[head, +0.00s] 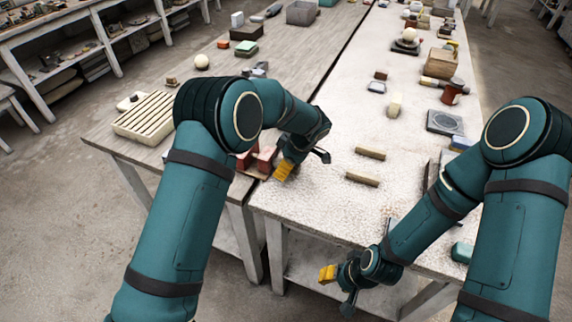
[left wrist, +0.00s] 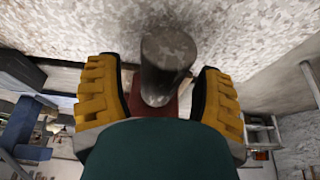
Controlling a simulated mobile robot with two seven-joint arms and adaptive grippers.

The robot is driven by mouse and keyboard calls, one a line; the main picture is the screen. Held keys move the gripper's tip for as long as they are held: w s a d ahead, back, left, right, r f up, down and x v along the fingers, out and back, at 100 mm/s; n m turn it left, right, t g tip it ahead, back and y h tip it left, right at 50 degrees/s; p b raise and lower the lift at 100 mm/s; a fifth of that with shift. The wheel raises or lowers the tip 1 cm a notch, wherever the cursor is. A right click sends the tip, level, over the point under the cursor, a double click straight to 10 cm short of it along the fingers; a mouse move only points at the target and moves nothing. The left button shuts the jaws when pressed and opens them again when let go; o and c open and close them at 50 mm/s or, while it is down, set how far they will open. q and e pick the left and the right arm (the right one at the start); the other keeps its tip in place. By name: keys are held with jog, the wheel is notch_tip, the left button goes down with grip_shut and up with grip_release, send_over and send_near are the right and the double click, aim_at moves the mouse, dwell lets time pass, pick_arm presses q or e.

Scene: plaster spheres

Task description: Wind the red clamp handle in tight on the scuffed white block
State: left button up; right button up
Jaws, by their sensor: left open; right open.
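A red vise-like clamp (head: 262,158) sits at the near left edge of the white-speckled table, partly hidden by my left arm. My left gripper (head: 284,170) is at the clamp, open. In the left wrist view its yellow finger pads (left wrist: 160,80) stand apart on either side of a mottled grey cylinder (left wrist: 167,60), with a red part (left wrist: 170,106) below it. I cannot tell whether the pads touch either one. I cannot make out the scuffed white block or the clamp's handle for certain. My right gripper (head: 338,288) is open and empty, beyond the table's front edge.
Two brown wooden bars (head: 364,178) lie on the speckled table (head: 310,205) near the clamp. A cream slatted rack (head: 146,116) stands on the wooden table at left. A dark square plate (head: 445,123) and a wooden box (head: 440,63) stand at right.

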pick_arm(q)
grip_shut()
jog(key=shift+g, duration=0.3)
jog(key=shift+g+p, duration=0.45)
jog(key=shift+g, duration=0.05)
jog(key=shift+w+f+m+g+y, duration=0.1)
jog(key=shift+m+g+y, duration=0.4)
jog(key=shift+g, duration=0.5)
jog(key=shift+g+y, duration=0.3)
jog(key=shift+g, duration=0.3)
jog(key=shift+g+b, duration=0.7)
jog(key=shift+b, duration=0.05)
jog(key=shift+y, duration=0.3)
